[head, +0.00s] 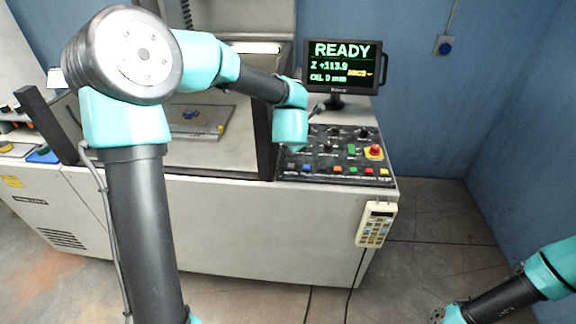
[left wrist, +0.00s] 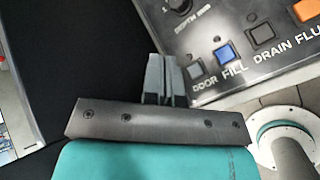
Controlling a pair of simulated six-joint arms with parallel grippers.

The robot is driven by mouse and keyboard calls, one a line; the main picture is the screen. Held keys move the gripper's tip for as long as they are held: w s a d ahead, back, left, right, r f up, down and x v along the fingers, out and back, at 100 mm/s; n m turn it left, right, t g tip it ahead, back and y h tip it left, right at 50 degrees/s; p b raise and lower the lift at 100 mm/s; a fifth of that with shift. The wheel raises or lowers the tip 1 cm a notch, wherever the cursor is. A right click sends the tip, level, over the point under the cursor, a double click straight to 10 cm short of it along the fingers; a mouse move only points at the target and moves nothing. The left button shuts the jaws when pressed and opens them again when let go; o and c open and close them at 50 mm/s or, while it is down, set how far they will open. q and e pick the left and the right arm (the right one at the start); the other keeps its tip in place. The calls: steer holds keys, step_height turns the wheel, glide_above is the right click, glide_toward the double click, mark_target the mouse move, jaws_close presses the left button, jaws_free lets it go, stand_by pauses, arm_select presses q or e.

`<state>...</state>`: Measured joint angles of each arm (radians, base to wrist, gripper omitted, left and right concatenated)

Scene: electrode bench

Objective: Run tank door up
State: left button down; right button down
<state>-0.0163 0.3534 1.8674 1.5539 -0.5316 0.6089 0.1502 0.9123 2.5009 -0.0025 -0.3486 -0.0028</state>
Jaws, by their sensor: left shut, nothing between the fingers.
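The control panel (head: 335,150) is on the right of the machine, with a row of coloured buttons along its front edge. In the left wrist view, the grey DOOR button (left wrist: 196,72) is at the panel's near-left corner, beside the blue FILL button (left wrist: 228,54). My right gripper is out of view.
The monitor (head: 342,66) reads READY behind the panel. A red emergency stop (head: 375,151) sits at the panel's right. A hand pendant (head: 376,224) hangs on the machine's front. A dark post (head: 46,124) rises at the tank's left. The floor at right is clear.

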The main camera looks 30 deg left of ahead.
mark_target(293, 165)
arm_select(q)
steer(key=shift+r+n+g+y, duration=0.2)
steer(key=shift+r+n, duration=0.15)
steer(key=shift+n, duration=0.4)
steer(key=shift+r+n+g+y, duration=0.1)
steer(key=shift+r+n+g, duration=0.15)
steer(key=shift+n, duration=0.5)
steer(key=shift+f, duration=4.4)
steer(key=shift+f, duration=0.1)
steer(key=shift+f, duration=0.3)
